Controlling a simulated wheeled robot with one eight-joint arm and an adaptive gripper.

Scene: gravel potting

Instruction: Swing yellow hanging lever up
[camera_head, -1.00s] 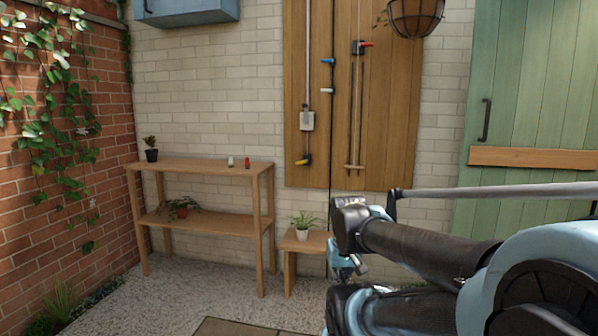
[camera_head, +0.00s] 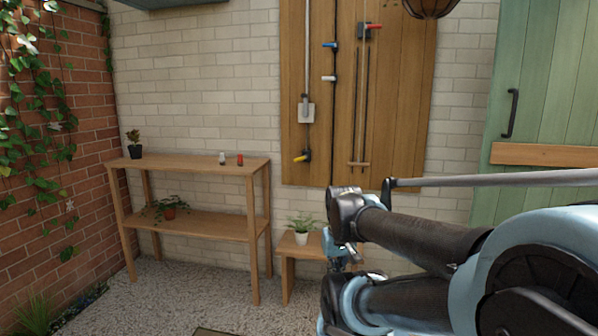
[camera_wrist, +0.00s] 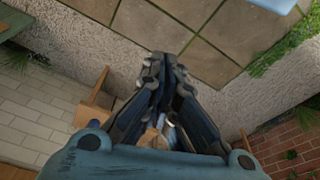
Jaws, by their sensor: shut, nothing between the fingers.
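The yellow lever (camera_head: 301,158) sits low on the wooden wall panel (camera_head: 400,110) in the head view. It is attached to a dark fitting on a thin black pipe and points left, tilted a little downward. My gripper (camera_wrist: 163,62) points down in the wrist view with its fingers together and nothing between them. In the head view my arm is folded at the lower right, and the gripper shows only in part behind it, below and right of the yellow lever and well apart from it.
Blue (camera_head: 330,45), white (camera_head: 329,78) and red (camera_head: 375,27) levers are higher on the panel. A wooden shelf (camera_head: 205,162) with small pots stands left. A low stool (camera_head: 287,252) with a potted plant (camera_head: 302,226) stands below the panel. Gravel floor (camera_head: 190,290) lies in front.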

